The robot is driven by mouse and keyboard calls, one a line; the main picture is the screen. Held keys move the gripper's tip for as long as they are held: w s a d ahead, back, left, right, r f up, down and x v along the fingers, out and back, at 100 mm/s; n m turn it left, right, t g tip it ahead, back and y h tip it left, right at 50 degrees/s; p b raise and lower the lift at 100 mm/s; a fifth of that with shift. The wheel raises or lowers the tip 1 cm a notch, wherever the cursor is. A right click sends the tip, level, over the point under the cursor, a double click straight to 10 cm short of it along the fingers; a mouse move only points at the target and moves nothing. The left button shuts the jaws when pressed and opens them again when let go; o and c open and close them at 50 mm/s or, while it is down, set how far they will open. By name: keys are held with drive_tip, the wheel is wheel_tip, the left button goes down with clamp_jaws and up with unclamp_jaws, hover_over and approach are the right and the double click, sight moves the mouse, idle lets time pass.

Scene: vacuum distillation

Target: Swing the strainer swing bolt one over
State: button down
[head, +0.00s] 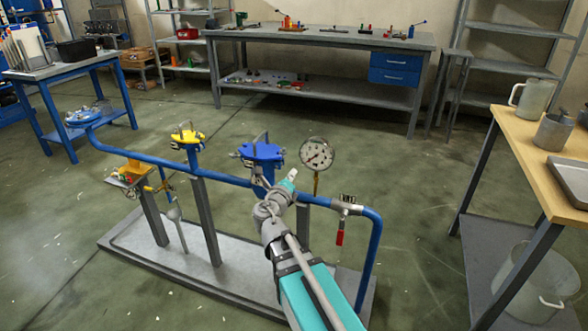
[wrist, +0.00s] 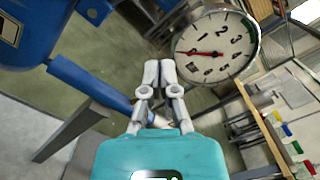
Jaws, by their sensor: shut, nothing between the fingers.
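A blue lidded body (head: 260,153) stands on the blue pipe (head: 222,177), with small metal fittings at its rim. It may be the strainer, but I cannot tell which fitting is swing bolt one. My gripper (head: 290,176) is in front of and right of the blue lidded body, below the gauge. In the wrist view its fingers (wrist: 160,72) are together and empty, apart from the blue body. My arm hides part of the pipe.
A pressure gauge (head: 317,154) stands close behind my gripper; its dial (wrist: 215,48) is near the fingertips in the wrist view. A yellow-topped fitting (head: 187,137) is left along the pipe. A red-handled valve (head: 340,237) hangs right. A wooden-topped table (head: 520,140) stands at right.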

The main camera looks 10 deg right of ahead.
drive_tip(key=shift+v, duration=0.85)
drive_tip(key=c, duration=0.9)
unclamp_jaws()
drive_tip(key=shift+d, duration=0.15)
drive_tip(key=shift+o, duration=0.8)
drive_tip(key=shift+s+d+f+m, duration=0.15)
drive_tip(key=shift+d+f+m, duration=0.05)
drive_tip(key=shift+m, duration=0.4)
drive_tip(key=s+d+f+m+g+y, duration=0.1)
drive_tip(key=s+d+f+m+g, duration=0.35)
drive_tip(key=m, duration=0.65)
drive_tip(key=s+d+f+m+g, duration=0.25)
drive_tip(key=f+m+g, duration=0.35)
drive_tip(key=m, duration=0.4)
drive_tip(key=s+a+f+m+g+y, duration=0.5)
drive_tip(key=s+m, duration=0.5)
drive_tip(key=m, duration=0.7)
drive_tip(key=shift+s+a+f+y, duration=0.2)
drive_tip(key=shift+a+f+y, duration=1)
drive_tip(key=shift+f+y, duration=0.6)
